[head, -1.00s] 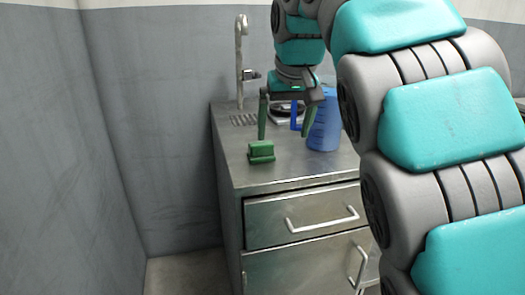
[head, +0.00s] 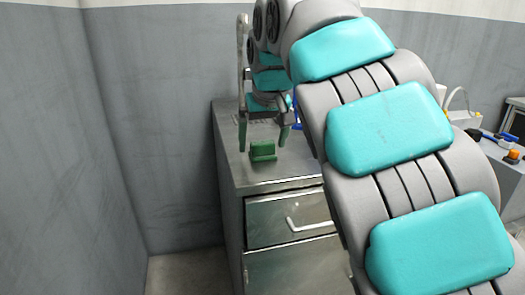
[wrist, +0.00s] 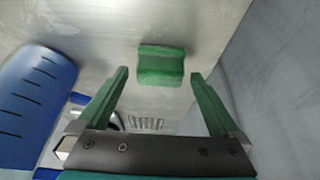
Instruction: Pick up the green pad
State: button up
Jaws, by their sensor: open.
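The green pad (head: 263,151) is a small block with a raised ridge, sitting on the metal cabinet top (head: 236,165) near its left side. In the wrist view the pad (wrist: 161,66) lies ahead of the fingertips, between their lines and a little left of centre. My gripper (head: 263,146) is open and empty; its green fingers point down around and behind the pad in the head view. In the wrist view my gripper (wrist: 158,74) shows both fingers spread wider than the pad, not touching it.
A blue jug (wrist: 35,100) stands on the cabinet beside my gripper, mostly hidden in the head view by my arm. Grey walls (head: 160,120) close in left and behind. Another surface with small items (head: 490,145) is at right.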

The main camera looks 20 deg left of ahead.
jog(key=shift+w+a+f, duration=0.1)
jog(key=shift+w+f, duration=0.05)
jog(key=shift+f, duration=0.35)
jog(key=shift+c, duration=0.2)
jog(key=c, duration=1.3)
jog(key=shift+o, duration=0.2)
jog(key=shift+r, duration=0.2)
jog(key=shift+r, duration=1.55)
jog(key=s+d+b, duration=0.1)
jog(key=s+d, duration=0.2)
jog(key=d, duration=0.4)
jog(key=s+d+r+b, duration=0.1)
jog(key=s+d, duration=0.2)
jog(key=d, duration=0.4)
jog(key=shift+s+d+r, duration=0.15)
jog(key=shift+d+r, duration=0.15)
jog(key=shift+d, duration=0.05)
